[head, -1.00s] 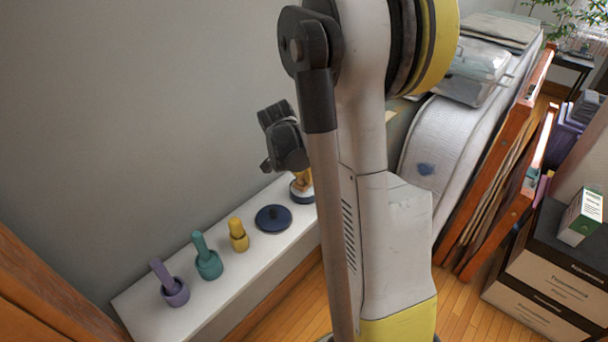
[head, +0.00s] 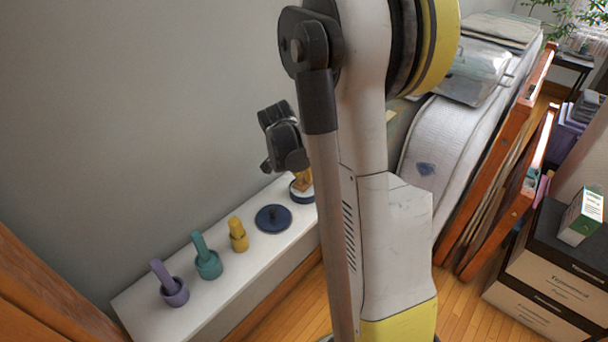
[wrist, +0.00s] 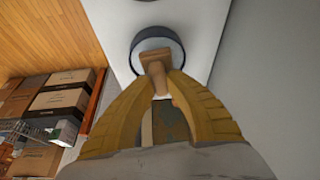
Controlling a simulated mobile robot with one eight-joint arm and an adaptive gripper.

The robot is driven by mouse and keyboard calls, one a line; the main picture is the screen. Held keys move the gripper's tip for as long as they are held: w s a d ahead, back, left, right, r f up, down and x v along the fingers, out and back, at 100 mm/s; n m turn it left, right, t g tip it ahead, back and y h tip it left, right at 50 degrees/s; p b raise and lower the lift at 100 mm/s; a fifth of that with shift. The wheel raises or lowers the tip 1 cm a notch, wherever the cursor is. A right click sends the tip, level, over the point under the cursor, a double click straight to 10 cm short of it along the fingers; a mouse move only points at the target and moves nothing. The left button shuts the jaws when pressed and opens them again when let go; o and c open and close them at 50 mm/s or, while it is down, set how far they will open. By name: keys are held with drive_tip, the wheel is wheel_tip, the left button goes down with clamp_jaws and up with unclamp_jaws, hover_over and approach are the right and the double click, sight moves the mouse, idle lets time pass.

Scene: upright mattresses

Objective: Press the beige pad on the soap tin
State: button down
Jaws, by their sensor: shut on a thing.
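The soap tin (wrist: 158,32) is a round, dark-rimmed tin with a pale inside, on the white shelf. In the head view the tin (head: 300,197) is partly hidden behind my arm. My gripper (wrist: 158,92), with yellow ribbed fingers, is shut on the stem of the beige pad (wrist: 154,58). The pad's tan head lies over the tin's pale inside in the wrist view. I cannot tell whether it touches. In the head view my gripper's yellow tip (head: 303,180) is just above the tin, mostly hidden by my arm.
On the white shelf (head: 235,266) stand a dark blue disc with a knob (head: 273,218), a yellow pot (head: 238,236), a teal one (head: 208,263) and a purple one (head: 174,290). A grey wall is close behind. Cardboard boxes (head: 560,285) stand on the right.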

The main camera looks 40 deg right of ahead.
drive_tip(key=shift+f+b, duration=0.5)
drive_tip(key=shift+f, duration=0.1)
idle(1.3)
drive_tip(key=shift+r+p, duration=2.6)
drive_tip(key=shift+r, duration=0.95)
